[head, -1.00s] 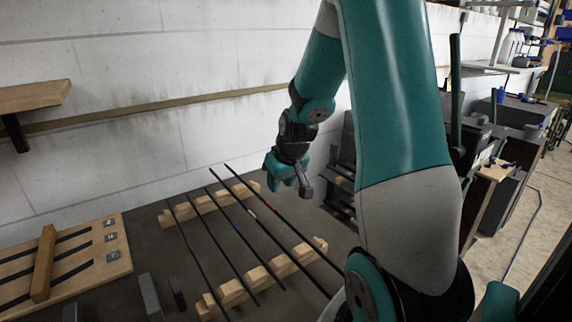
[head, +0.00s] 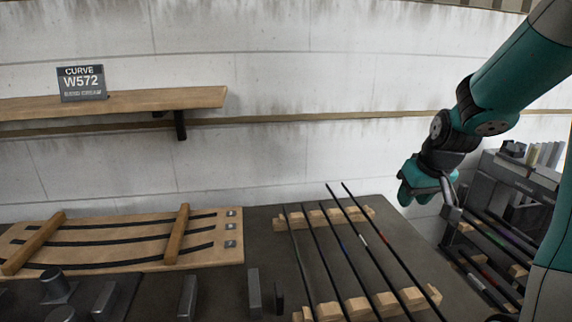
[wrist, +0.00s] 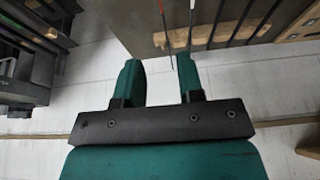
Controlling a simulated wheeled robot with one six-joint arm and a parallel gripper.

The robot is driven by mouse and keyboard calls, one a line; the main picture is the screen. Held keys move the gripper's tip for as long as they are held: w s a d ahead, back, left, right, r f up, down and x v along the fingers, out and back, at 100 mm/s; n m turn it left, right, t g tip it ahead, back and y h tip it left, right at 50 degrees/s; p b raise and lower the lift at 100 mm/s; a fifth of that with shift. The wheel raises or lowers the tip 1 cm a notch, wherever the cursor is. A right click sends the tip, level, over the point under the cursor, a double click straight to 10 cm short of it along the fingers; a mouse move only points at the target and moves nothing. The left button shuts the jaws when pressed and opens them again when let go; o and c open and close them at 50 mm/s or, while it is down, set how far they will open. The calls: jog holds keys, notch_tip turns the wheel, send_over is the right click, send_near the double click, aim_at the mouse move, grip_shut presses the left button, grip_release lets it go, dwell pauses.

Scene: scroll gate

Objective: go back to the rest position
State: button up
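My gripper (head: 414,194) is at the right in the head view, raised in front of the white wall, beyond and right of the rods' far ends. In the wrist view, its two teal fingers (wrist: 158,66) stand apart with nothing held between them. Several thin dark rods (head: 343,242) lie side by side across two notched wooden rests on the dark bench; some have coloured bands. A few rods also show beyond the fingers in the wrist view (wrist: 236,24), apart from them.
A wooden board (head: 105,260) with curved dark strips lies on the bench at left. A wooden shelf (head: 195,97) above it carries a sign (head: 82,83) reading "CURVE W572". Grey blocks (head: 188,297) stand at the front. A dark rack (head: 515,190) with rods is right of my gripper.

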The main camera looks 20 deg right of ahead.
jog(key=s+a+r+n+g+y, duration=0.1)
jog(key=s+a+r+n+y, duration=0.15)
jog(key=a, duration=0.85)
jog(key=s+a+r+n+y, duration=0.1)
jog(key=a+n+y, duration=0.15)
jog(key=a, duration=0.85)
jog(key=s+a+n+g, duration=0.3)
jog(key=s+a+n, duration=0.2)
jog(key=s+a, duration=0.6)
jog(key=shift+s+r, duration=0.45)
jog(key=shift+s, duration=0.2)
